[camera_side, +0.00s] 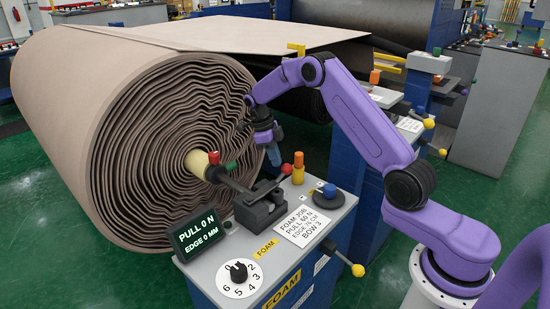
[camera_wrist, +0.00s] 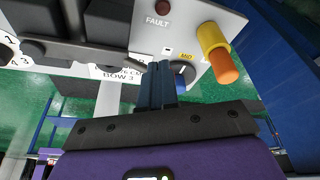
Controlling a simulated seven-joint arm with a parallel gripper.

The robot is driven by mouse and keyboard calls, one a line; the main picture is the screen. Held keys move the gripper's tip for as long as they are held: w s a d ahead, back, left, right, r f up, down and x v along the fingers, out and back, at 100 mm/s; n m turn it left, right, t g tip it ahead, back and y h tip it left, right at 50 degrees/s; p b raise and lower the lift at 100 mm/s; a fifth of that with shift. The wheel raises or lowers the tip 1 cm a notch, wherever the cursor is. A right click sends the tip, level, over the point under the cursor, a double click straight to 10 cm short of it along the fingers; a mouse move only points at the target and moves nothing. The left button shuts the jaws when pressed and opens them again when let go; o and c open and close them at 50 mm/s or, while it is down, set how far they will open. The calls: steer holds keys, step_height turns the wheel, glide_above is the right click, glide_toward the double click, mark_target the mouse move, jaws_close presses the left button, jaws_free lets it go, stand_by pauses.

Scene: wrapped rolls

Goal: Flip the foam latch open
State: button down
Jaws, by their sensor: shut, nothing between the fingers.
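The foam station (camera_side: 222,270) carries FOAM labels on its top and front. A dark clamp-like block (camera_side: 262,207) on it sits under the roll's shaft end and looks like the latch; whether it is open I cannot tell. Dark blocks (camera_wrist: 105,20) also show at the upper left of the wrist view. My gripper (camera_side: 274,156) is above the station, beside the roll face and apart from the block. In the wrist view my gripper's blue fingers (camera_wrist: 158,80) are together and empty, in front of a dial marked MID (camera_wrist: 182,78).
A large wrapped roll (camera_side: 140,140) fills the left. The station top holds a yellow-orange post (camera_side: 298,170), also in the wrist view (camera_wrist: 217,50), a blue-topped knob (camera_side: 330,192), a numbered dial (camera_side: 238,274) and a display reading PULL 0 N (camera_side: 198,230). A yellow-tipped lever (camera_side: 355,268) sticks out right.

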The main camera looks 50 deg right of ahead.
steer(key=shift+s, duration=0.15)
steer(key=shift+s+d, duration=0.2)
steer(key=shift+s, duration=1)
steer(key=s+a+m, duration=0.3)
steer(key=s+a, duration=0.7)
steer(key=s, duration=0.5)
steer(key=shift+s+y, duration=0.15)
steer(key=shift+y, duration=0.25)
